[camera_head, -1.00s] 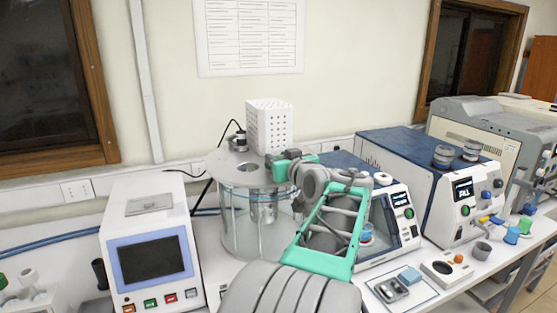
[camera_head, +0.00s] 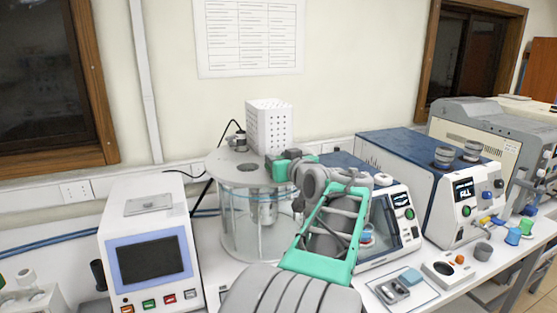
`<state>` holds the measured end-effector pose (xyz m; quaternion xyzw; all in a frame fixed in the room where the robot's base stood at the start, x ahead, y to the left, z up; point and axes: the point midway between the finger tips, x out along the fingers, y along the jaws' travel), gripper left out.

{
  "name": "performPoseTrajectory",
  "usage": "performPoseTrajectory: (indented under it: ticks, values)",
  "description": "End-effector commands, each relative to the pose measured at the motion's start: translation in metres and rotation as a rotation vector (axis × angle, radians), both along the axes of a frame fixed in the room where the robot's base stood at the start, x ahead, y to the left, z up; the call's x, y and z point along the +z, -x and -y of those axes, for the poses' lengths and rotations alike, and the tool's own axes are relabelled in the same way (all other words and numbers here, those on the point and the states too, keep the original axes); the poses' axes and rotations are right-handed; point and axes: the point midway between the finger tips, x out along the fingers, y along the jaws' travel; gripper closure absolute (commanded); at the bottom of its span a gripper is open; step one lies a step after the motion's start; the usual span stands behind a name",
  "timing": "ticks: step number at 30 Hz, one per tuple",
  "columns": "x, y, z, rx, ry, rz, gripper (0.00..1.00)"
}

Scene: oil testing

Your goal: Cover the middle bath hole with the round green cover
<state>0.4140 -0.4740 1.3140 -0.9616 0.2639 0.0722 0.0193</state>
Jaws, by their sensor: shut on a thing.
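The glass bath (camera_head: 238,225) stands in the middle of the bench with a round grey lid (camera_head: 226,166). A dark round hole (camera_head: 247,167) shows open in the lid; I cannot tell for sure whether it is the middle one. My gripper (camera_head: 277,163) is over the right part of the lid, close to its top. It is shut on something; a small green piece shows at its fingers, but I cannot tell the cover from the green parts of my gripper. The lid's right side is hidden behind my gripper and arm.
A white perforated box (camera_head: 270,127) stands at the back of the lid, right behind my gripper. A dark stirrer or probe with a cable (camera_head: 238,142) is at the back left. A white screen unit (camera_head: 152,252) stands left, and a blue-topped instrument (camera_head: 405,150) right.

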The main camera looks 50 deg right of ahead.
Motion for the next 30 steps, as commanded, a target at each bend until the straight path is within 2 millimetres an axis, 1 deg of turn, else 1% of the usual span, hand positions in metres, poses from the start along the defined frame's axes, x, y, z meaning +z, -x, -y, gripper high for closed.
performPoseTrajectory:
  ticks: [14, 15, 18, 26, 30]
  values:
    - [-0.01, 0.0, 0.0, 0.0, 0.0, 0.0, 1.0]
    - [-0.01, 0.0, 0.0, 0.0, 0.0, 0.0, 0.65]
    - [-0.009, 0.0, 0.0, 0.0, 0.0, 0.0, 0.57]
    - [-0.01, 0.001, 0.0, -0.001, 0.0, 0.0, 0.57]
    - [-0.009, 0.01, -0.005, -0.001, 0.002, 0.001, 0.57]
